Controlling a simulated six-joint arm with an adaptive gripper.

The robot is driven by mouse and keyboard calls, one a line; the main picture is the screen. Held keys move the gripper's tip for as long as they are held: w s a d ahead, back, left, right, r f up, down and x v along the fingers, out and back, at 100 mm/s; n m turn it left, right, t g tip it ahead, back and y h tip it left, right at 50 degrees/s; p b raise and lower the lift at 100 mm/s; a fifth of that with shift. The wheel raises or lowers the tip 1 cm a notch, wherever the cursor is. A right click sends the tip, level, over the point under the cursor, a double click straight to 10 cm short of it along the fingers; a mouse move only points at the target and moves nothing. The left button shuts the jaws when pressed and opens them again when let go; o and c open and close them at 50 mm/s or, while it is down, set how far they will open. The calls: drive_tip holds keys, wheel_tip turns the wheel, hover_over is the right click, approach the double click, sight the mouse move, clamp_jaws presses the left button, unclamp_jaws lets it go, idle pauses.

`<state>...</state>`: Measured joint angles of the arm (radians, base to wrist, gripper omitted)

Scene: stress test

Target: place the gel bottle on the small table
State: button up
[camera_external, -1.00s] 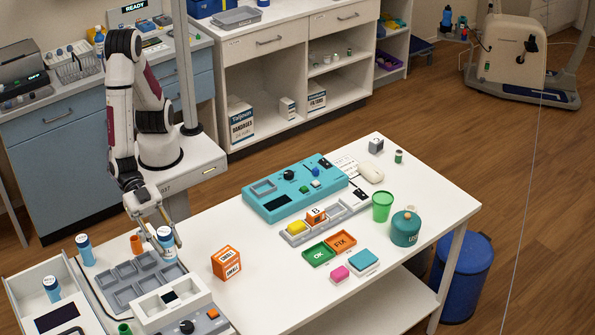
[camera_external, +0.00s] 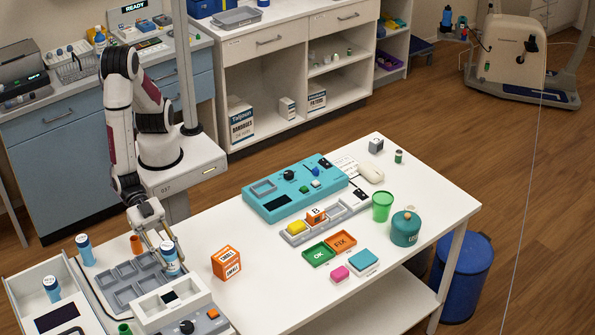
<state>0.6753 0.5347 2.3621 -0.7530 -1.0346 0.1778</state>
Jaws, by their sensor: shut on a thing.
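My gripper (camera_external: 163,241) is over the left end of the white table, pointing down, with its fingers at the top of a blue-and-white bottle (camera_external: 171,260). It is shut on this bottle, which leans slightly and shows dark lettering that looks like "GEL". The bottle is beside the right end of the grey compartment tray (camera_external: 118,298); I cannot tell whether its base touches anything. The white table (camera_external: 215,305) carries most of these things.
An orange cup (camera_external: 136,245) stands close left of my gripper. An orange box (camera_external: 226,263) is to the right. A white device (camera_external: 170,302) is in front. Further right are a teal console (camera_external: 280,205), green cup (camera_external: 382,207) and teal jar (camera_external: 405,230). Bare tabletop lies behind the orange box.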

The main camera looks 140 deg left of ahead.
drive_tip(key=shift+f, duration=0.8)
drive_tip(key=shift+f, duration=0.3)
drive_tip(key=o, duration=1.4)
drive_tip(key=shift+c, duration=0.2)
drive_tip(key=shift+v, duration=3.8)
drive_tip(key=shift+r, duration=0.1)
